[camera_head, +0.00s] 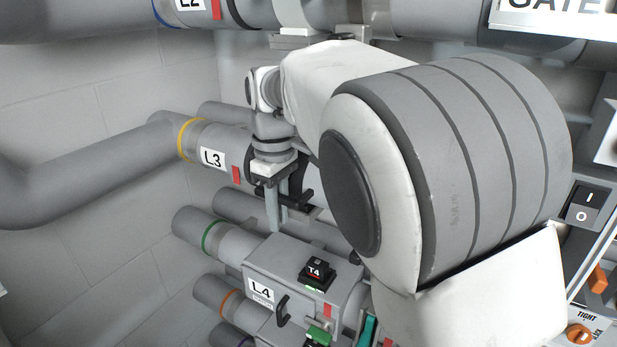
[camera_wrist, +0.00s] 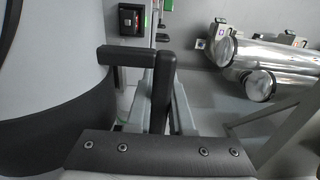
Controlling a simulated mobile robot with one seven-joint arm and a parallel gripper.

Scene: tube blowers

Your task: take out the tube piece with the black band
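I cannot make out a tube piece with a black band in either view. In the head view my gripper (camera_head: 279,212) points down in front of the L3 tube (camera_head: 212,143) and above the L4 box (camera_head: 299,268). Its pale fingers look close together, with black parts beside them. In the wrist view, the fingers (camera_wrist: 163,105) lie behind a black bar that hides the gap between them. I see no tube piece in my gripper. My arm covers the right-hand stretch of the tube lines.
A black T4 unit (camera_head: 316,272) and a black handle (camera_head: 282,310) stick out from the L4 box. The L2 line (camera_head: 245,12) runs above. A GATE sign (camera_head: 556,8) is at top right. Shiny tubes (camera_wrist: 275,54) show at right in the wrist view.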

